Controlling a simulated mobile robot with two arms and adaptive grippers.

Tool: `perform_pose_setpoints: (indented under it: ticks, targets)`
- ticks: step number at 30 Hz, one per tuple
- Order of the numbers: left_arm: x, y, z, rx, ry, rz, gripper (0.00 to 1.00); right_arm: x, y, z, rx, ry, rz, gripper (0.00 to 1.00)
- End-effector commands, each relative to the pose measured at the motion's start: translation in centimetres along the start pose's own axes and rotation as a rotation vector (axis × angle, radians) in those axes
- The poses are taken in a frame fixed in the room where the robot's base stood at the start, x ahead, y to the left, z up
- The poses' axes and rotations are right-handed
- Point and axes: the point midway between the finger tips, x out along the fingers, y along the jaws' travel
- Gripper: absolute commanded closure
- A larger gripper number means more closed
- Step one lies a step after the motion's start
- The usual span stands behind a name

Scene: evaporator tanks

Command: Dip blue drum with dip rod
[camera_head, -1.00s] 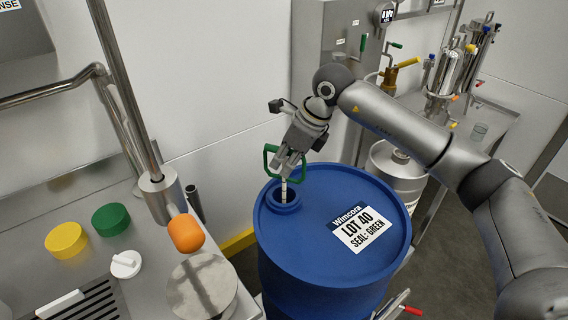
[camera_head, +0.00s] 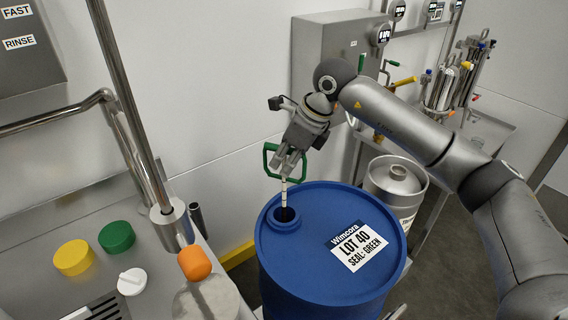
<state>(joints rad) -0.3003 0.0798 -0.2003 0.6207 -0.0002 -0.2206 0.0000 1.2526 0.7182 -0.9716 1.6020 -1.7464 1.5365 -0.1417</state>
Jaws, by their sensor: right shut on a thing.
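The blue drum (camera_head: 315,275) stands upright on the floor in the head view, with a white label reading "LOT 40 SEAL: GREEN" on its lid. Its round bung opening (camera_head: 283,215) is uncovered at the lid's left side. The dip rod (camera_head: 284,192) is a pale, thin rod with a green loop handle (camera_head: 269,160). My right gripper (camera_head: 292,162) is shut on the dip rod near the handle, above the opening. The rod is upright and its lower end is hidden inside the opening. My left gripper is not in view.
A steel bench (camera_head: 160,262) at left holds a yellow cap (camera_head: 73,257), a green cap (camera_head: 117,237) and a white knob (camera_head: 132,281). An orange-ended fitting (camera_head: 195,263) stands near the drum. A steel keg (camera_head: 396,178) and a tool rack (camera_head: 452,85) are behind at right.

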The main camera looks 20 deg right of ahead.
Motion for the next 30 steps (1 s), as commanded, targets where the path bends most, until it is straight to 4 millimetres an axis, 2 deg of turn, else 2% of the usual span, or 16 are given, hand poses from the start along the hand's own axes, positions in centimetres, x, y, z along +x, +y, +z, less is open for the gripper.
perform_pose_setpoints:
  ticks: [30]
  targets:
    - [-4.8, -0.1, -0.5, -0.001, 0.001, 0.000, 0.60, -6.8, 0.0, 3.0, 0.000, 0.000, 0.000, 1.00]
